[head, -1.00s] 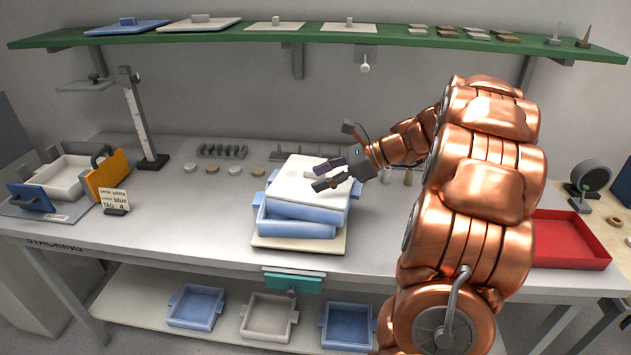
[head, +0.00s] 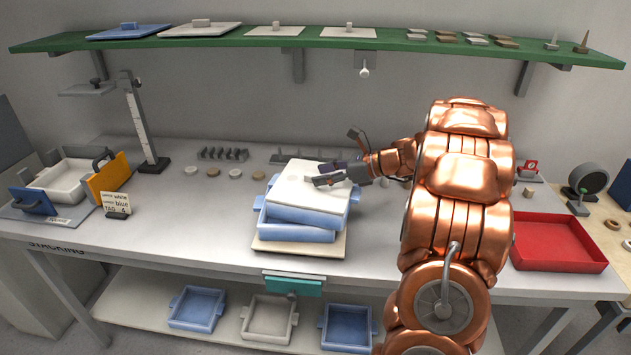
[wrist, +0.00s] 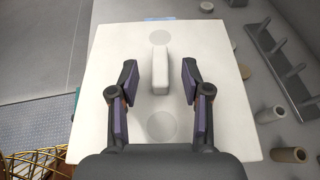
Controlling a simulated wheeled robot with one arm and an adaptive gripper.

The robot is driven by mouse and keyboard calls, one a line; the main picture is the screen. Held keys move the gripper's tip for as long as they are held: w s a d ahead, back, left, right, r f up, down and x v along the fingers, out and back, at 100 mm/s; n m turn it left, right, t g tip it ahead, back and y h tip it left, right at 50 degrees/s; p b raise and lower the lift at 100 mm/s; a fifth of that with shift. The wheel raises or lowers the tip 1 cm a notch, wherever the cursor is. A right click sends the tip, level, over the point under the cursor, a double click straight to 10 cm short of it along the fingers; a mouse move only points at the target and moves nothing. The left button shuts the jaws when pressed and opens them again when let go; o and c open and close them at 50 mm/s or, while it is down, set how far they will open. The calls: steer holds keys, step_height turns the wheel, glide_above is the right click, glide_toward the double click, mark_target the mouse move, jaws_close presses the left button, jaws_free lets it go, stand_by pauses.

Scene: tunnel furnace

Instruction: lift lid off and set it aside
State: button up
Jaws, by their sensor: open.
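A white square lid (head: 298,185) lies tilted on top of a stack of blue trays (head: 297,228) on the bench. In the wrist view the lid (wrist: 215,95) fills the middle, with a raised white bar handle (wrist: 160,72) between two round marks. My gripper (head: 322,176) is over the lid, reaching in from the right. In the wrist view my gripper (wrist: 160,85) is open, one finger on each side of the handle, with clear gaps to it. Nothing is held. Whether the fingertips touch the lid I cannot tell.
A cream base plate (head: 270,247) lies under the stack. A red tray (head: 558,242) is at the right of the bench. Small discs and a pegged rack (head: 222,153) are behind. A green shelf (head: 380,45) holds more lids above.

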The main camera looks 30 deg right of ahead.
steer(key=shift+w+a+f, duration=0.2)
steer(key=shift+w+a, duration=0.1)
jaws_close()
stand_by(0.5)
